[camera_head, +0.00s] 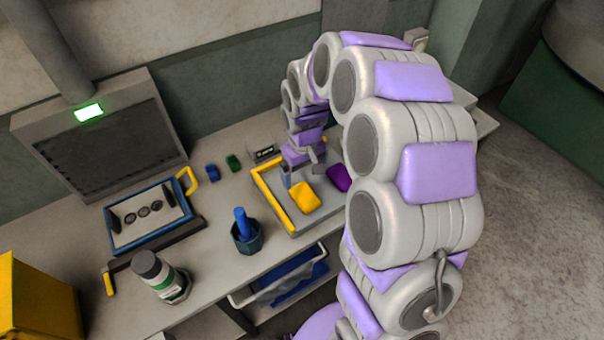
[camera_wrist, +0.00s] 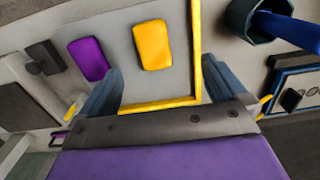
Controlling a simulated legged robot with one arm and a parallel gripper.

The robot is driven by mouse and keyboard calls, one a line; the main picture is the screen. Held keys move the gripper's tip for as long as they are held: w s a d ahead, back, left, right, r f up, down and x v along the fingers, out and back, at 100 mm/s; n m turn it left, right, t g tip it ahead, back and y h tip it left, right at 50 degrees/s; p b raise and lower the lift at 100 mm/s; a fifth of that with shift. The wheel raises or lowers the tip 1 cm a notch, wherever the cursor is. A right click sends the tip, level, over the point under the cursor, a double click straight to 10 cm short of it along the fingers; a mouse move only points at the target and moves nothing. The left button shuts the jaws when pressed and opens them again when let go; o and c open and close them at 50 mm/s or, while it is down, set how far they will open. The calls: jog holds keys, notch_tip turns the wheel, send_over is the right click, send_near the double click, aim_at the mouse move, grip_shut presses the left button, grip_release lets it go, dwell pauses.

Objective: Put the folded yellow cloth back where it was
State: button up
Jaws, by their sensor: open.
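The folded yellow cloth (camera_head: 304,198) lies flat on the grey tray with a yellow rim (camera_head: 267,196). In the wrist view the yellow cloth (camera_wrist: 153,45) is beyond my fingertips, roughly between their lines. A folded purple cloth (camera_head: 339,178) lies beside it to the right, partly hidden by my arm; in the wrist view the purple cloth (camera_wrist: 88,58) is left of the yellow one. My gripper (camera_head: 302,177) is open and empty over the tray, close to the yellow cloth. Its two fingers (camera_wrist: 161,68) show spread apart in the wrist view.
A dark cup with a blue handle (camera_head: 246,235) stands left of the tray. A blue-framed board (camera_head: 150,216), a dark-capped bottle (camera_head: 161,277) and small blue (camera_head: 212,172) and green (camera_head: 233,162) blocks are further left. A yellow box (camera_head: 35,300) is at lower left.

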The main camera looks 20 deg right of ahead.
jog(key=s+r+m, duration=0.1)
jog(key=s+r, duration=0.3)
jog(key=s, duration=0.6)
jog(key=s+r+m+g, duration=0.1)
jog(key=s+r, duration=0.3)
jog(key=s, duration=0.7)
jog(key=s+r+m, duration=0.1)
jog(key=s+r, duration=0.3)
jog(key=s, duration=0.7)
jog(key=shift+d+g, duration=0.15)
jog(key=shift+g, duration=0.15)
jog(key=shift+c, duration=0.3)
